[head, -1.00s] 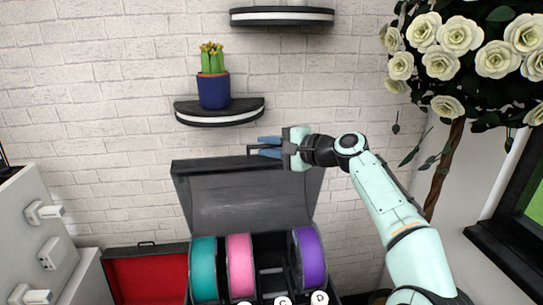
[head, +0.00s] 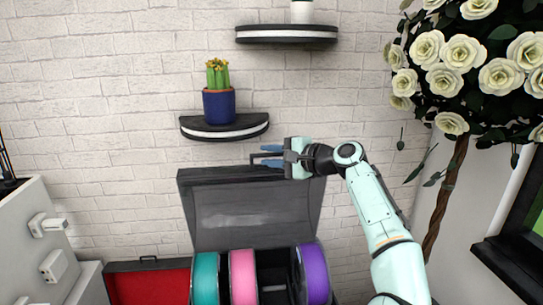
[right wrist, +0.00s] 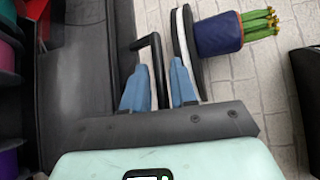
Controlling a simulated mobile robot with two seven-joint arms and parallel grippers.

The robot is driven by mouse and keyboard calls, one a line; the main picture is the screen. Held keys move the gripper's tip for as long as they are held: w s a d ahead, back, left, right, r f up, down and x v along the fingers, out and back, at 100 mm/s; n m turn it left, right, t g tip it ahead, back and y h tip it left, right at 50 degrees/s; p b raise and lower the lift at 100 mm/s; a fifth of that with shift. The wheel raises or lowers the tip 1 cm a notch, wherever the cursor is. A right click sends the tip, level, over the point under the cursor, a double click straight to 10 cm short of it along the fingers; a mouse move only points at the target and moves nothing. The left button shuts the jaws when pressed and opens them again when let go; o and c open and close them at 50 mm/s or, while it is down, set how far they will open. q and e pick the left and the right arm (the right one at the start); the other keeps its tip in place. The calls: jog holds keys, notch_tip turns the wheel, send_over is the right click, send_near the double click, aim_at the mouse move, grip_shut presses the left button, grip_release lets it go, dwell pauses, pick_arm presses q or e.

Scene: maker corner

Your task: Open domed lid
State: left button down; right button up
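The dark grey domed lid (head: 255,212) stands raised at the back of its box, inner side facing me in the head view. Its thin black handle (head: 256,160) sticks out at the top edge. My right gripper (head: 270,156) is at this handle, its two blue fingers apart. In the right wrist view the handle bar (right wrist: 160,72) passes between the fingers, with narrow gaps visible beside it; the gripper also shows there (right wrist: 160,80). The lid (right wrist: 80,80) fills the left of that view. My left gripper is out of view.
Teal (head: 206,278), pink (head: 243,276) and purple (head: 314,273) spools stand in front of the lid. A shelf (head: 224,127) with a potted cactus (head: 219,105) is close above the gripper. A red-lined case (head: 150,285) lies left; a white rose tree (head: 455,90) stands right.

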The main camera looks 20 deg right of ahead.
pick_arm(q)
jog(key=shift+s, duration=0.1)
pick_arm(e)
jog(key=shift+o, duration=0.2)
jog(key=shift+s, duration=0.15)
